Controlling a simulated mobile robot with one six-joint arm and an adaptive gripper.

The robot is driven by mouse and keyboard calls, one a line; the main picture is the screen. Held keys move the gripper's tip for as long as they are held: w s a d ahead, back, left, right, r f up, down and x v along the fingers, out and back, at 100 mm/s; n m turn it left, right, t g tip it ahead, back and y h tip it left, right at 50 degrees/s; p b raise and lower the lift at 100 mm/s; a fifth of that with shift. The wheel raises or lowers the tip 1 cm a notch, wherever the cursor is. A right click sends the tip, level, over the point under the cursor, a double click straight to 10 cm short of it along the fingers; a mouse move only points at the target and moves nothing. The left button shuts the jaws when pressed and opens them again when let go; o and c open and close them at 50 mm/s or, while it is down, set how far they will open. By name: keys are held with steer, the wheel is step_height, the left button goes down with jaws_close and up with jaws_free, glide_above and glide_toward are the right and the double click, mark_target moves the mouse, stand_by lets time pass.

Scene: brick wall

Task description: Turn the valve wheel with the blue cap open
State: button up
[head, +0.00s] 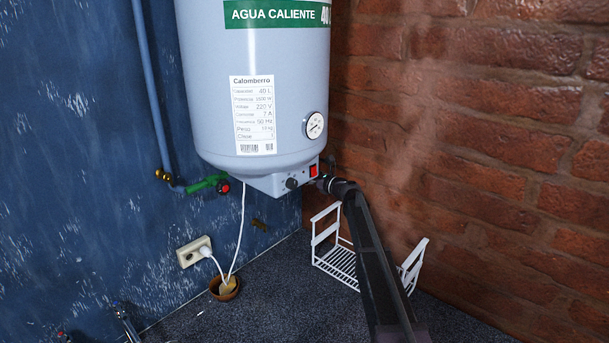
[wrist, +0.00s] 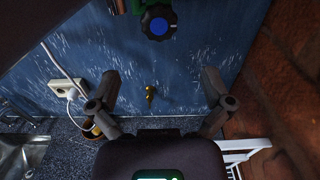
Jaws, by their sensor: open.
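The valve wheel with the blue cap (wrist: 158,24) shows at the top middle of the wrist view. It is a dark knobbed wheel with a bit of green valve body behind it. In the head view I cannot make it out; the water heater seems to hide it. My gripper (wrist: 161,75) is open and empty, its two fingers spread wide below the wheel in the wrist picture and apart from it. In the head view my arm reaches up to the heater's lower right edge, and the fingertips are not clear there.
The water heater (head: 253,100) hangs close above my gripper. A green valve with a red cap (head: 223,187) is at its lower left. A brass fitting (wrist: 150,93) sticks out of the blue wall. A white rack (head: 338,264), outlet (head: 193,252) and pot (head: 225,289) are below.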

stand_by(0.4)
steer(key=s+d+f+m+t+h+b, duration=0.35)
steer(key=d+m+h, duration=0.3)
steer(key=m, duration=0.35)
steer(key=s+d+f+m+t+h+b, duration=0.25)
steer(key=d+m+t+h, duration=0.2)
steer(key=d+m, duration=0.4)
steer(key=s+d+f+m+g+h+b, duration=0.45)
steer(key=s+d+f+m+h, duration=0.4)
steer(key=m, duration=0.45)
steer(key=s+d+f+m+g+y+b, duration=0.1)
steer(key=s+d+f+m+g+b, duration=0.25)
steer(key=s+f+m+g, duration=0.75)
steer(key=s+a+f+m+g+y+b, duration=0.1)
steer(key=s+f, duration=0.3)
steer(key=s, duration=0.4)
steer(key=s+a+f+m+g+y+b, duration=0.1)
steer(key=s+a+f+y+b, duration=0.1)
steer(key=s, duration=0.6)
steer(key=s+a+f+m+g+y+b, duration=0.1)
steer(key=s+f+m, duration=0.1)
steer(key=s+f, duration=0.3)
steer(key=s, duration=0.3)
steer(key=shift+s+a+f, duration=0.3)
steer(key=shift+a, duration=0.05)
steer(key=shift+g, duration=0.25)
